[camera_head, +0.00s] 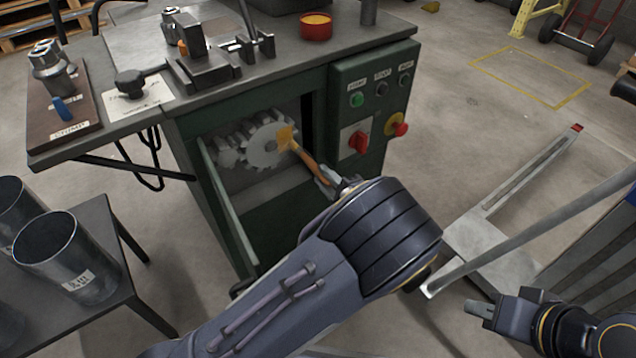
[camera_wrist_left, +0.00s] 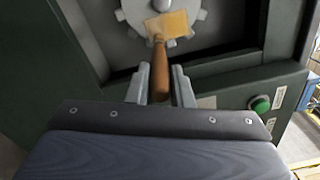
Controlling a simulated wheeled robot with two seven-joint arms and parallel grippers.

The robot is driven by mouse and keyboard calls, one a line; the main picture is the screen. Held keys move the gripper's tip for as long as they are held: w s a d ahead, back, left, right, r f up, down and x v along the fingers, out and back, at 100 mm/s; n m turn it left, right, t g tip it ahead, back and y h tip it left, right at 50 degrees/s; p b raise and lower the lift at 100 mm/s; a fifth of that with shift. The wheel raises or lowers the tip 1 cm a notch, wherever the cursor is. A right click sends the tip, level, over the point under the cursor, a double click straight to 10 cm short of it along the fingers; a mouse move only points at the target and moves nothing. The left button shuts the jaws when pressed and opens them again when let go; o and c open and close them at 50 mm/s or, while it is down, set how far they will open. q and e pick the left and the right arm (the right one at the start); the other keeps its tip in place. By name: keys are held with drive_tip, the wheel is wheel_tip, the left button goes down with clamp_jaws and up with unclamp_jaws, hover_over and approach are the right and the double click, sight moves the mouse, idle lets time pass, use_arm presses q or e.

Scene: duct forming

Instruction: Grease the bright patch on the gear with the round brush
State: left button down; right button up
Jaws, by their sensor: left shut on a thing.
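The gear (camera_head: 262,152) is a grey toothed wheel inside the open recess of the green cabinet; it also shows in the wrist view (camera_wrist_left: 133,14). My left gripper (camera_head: 325,180) is shut on the wooden handle of the brush (camera_head: 308,160); the handle sits between its fingers in the wrist view (camera_wrist_left: 160,75). The brush points into the recess, its tip over the gear. A yellow-orange area (camera_wrist_left: 172,24) shows at that tip; I cannot tell bristles from bright patch there, or whether they touch. My right gripper (camera_head: 480,309) is at the lower right, away from the cabinet; its opening is unclear.
An open cabinet door (camera_head: 228,200) stands left of the recess. A control panel with a red knob (camera_head: 359,141) and buttons is on the right. A red pot (camera_head: 316,27) with orange contents stands on the bench top. Metal cylinders (camera_head: 66,255) stand on a side table.

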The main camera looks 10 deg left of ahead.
use_arm(q)
drive_tip(key=shift+w+d, duration=0.15)
drive_tip(key=shift+w, duration=0.05)
drive_tip(key=shift+s+a, duration=1.35)
drive_tip(key=shift+a, duration=0.15)
drive_tip(key=v, duration=0.6)
drive_tip(key=shift+d+r, duration=0.1)
drive_tip(key=v, duration=0.3)
idle(0.6)
